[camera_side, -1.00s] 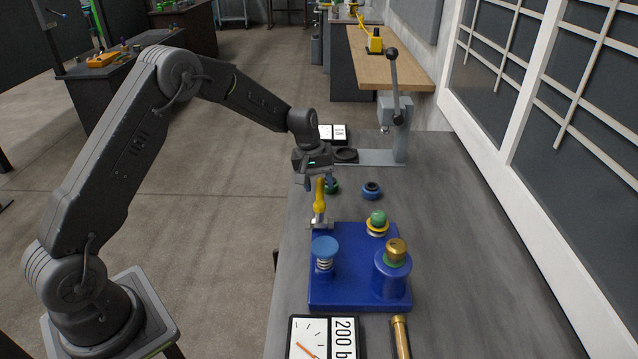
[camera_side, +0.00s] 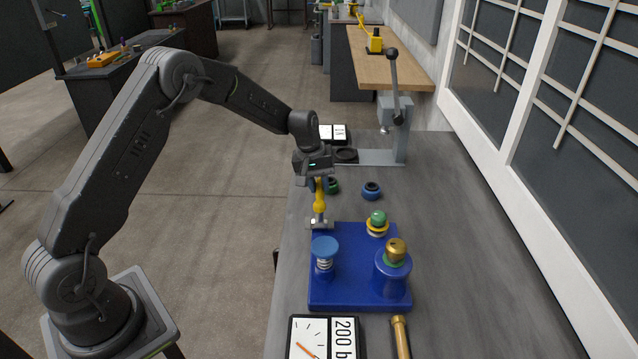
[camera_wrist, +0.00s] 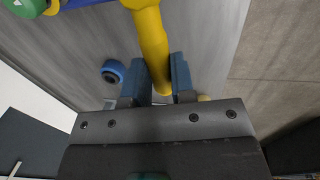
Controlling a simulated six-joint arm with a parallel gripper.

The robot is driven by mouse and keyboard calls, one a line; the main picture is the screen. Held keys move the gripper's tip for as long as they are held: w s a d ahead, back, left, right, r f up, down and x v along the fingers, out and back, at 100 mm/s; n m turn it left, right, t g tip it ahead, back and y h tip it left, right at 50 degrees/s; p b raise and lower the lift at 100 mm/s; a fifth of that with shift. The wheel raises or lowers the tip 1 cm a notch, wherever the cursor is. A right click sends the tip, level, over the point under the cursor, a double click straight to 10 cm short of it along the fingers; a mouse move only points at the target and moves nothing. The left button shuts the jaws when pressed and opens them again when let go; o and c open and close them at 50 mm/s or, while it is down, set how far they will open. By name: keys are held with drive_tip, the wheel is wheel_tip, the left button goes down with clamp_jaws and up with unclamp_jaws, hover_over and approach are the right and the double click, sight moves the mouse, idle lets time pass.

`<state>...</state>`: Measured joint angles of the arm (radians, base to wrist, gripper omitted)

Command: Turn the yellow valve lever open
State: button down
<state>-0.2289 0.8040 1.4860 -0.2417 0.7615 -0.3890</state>
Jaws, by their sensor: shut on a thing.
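The yellow valve lever (camera_side: 319,197) rises from a metal valve body (camera_side: 319,224) at the back left corner of the blue block. My gripper (camera_side: 319,181) is at the lever's upper, far end, with its fingers on either side of it. In the wrist view the lever (camera_wrist: 151,42) runs down between the two blue-grey fingers, and my gripper (camera_wrist: 160,82) is shut on it. The tip of the lever is partly hidden by the gripper body.
The blue block (camera_side: 340,290) carries a blue spring knob (camera_side: 325,247), a green knob (camera_side: 378,218) and a brass cap (camera_side: 396,249). A blue ring piece (camera_side: 371,191) and a green one (camera_side: 333,187) lie behind. A grey press (camera_side: 397,120) stands farther back. The bench's right side is clear.

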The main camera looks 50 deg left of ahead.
idle(0.3)
drive_tip(key=s+n+y, duration=0.3)
drive_tip(key=s+n, duration=0.7)
drive_tip(key=n, duration=0.8)
drive_tip(key=shift+d, duration=0.25)
idle(0.6)
drive_tip(key=c, duration=1)
unclamp_jaws()
drive_tip(key=shift+o, duration=0.2)
wheel_tip(320, 180, up, 14)
drive_tip(key=s+d, duration=0.1)
drive_tip(key=d, duration=0.1)
drive_tip(key=shift+s+f, duration=0.2)
drive_tip(key=shift+s, duration=0.2)
